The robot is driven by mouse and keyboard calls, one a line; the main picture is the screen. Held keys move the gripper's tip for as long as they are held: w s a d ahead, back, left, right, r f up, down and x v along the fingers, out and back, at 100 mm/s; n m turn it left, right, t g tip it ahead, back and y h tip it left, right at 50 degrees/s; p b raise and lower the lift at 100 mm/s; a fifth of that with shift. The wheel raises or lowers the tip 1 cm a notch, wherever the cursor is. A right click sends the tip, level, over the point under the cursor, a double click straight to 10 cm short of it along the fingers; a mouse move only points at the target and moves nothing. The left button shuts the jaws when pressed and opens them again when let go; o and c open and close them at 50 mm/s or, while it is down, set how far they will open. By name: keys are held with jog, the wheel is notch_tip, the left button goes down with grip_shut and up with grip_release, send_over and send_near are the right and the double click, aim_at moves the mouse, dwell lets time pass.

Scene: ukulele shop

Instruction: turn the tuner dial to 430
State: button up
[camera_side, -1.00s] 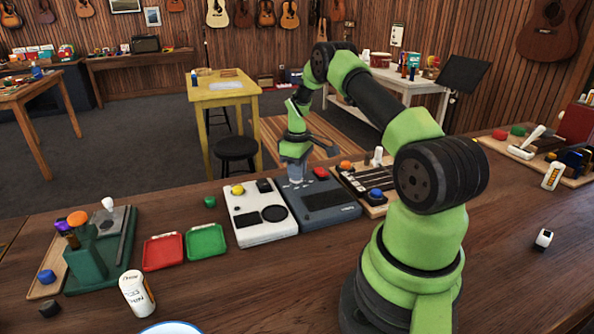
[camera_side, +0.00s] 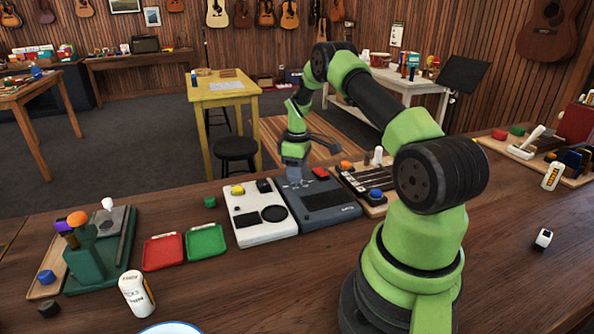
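A dark blue-grey box (camera_side: 329,199) with a red part at its top right lies on the bench, and a white box (camera_side: 262,226) with a yellow knob and black round parts lies against its left side. I cannot tell for certain which is the tuner, and no dial reading is legible. My gripper (camera_side: 297,178) points down at the upper left of the dark box. Its fingertips are at or just above the box there; contact, and any dial beneath them, cannot be made out. The fingers are too small to show whether they are open or shut.
Red (camera_side: 163,251) and green (camera_side: 205,242) trays lie left of the white box. A green stand (camera_side: 88,262) with knobs and a white bottle (camera_side: 136,294) are further left. A wooden board (camera_side: 352,181) with knobs adjoins the dark box's right. The front bench is mostly clear.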

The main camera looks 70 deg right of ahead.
notch_tip(320, 180, up, 10)
dwell(0.6)
jog(key=shift+n, duration=0.7)
notch_tip(320, 180, down, 10)
jog(key=shift+f, duration=0.1)
